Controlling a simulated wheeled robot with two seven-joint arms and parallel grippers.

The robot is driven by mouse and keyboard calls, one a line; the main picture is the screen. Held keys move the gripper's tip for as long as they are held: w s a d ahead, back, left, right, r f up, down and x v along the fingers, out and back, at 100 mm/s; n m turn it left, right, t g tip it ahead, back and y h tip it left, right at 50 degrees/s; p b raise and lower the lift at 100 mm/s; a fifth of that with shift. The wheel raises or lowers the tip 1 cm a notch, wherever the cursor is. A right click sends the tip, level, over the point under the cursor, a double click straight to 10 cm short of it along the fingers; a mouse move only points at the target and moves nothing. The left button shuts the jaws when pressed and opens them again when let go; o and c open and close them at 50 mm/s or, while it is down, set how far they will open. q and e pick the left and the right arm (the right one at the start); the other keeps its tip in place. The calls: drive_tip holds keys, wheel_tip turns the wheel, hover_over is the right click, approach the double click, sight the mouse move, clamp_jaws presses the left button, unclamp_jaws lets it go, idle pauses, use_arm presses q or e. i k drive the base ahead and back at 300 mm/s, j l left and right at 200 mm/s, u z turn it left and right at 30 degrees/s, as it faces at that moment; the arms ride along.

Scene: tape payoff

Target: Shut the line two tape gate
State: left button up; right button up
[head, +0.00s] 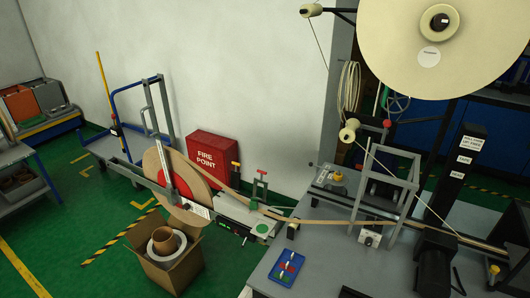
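Neither of my grippers shows in the head view. A brown tape reel (150,165) with a red centre stands upright at the middle left, partly behind a grey bar. A tan tape (320,221) runs from it to the right across a grey bench. A grey open frame (412,178) stands over the tape's path on the bench.
A large cream reel (395,50) hangs at the upper right. A black labelled column (462,165) stands below it. A blue tray (287,269) lies on the bench. An open cardboard box (187,270) stands on the floor. A red fire point box (213,155) is by the wall.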

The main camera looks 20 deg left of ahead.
sight(235, 176)
drive_tip(key=k+j+z, duration=0.1)
drive_tip(key=j, duration=0.3)
drive_tip(key=k+j, duration=0.1)
drive_tip(key=j, duration=0.25)
drive_tip(key=k+j+z, duration=0.15)
drive_tip(key=j, duration=0.6)
drive_tip(key=k+j+z, duration=0.15)
drive_tip(key=j, duration=0.2)
drive_tip(key=j+z, duration=0.15)
drive_tip(key=j, duration=0.25)
drive_tip(key=k+j+z, duration=0.15)
drive_tip(key=j, duration=0.3)
drive_tip(key=k+j+z, duration=0.1)
drive_tip(key=j, duration=0.3)
drive_tip(key=k+j+z, duration=0.15)
drive_tip(key=j, duration=0.25)
drive_tip(key=j+z, duration=0.15)
drive_tip(key=j, duration=0.25)
drive_tip(key=k+j+z, duration=0.15)
drive_tip(key=j, duration=0.2)
drive_tip(key=k, duration=0.05)
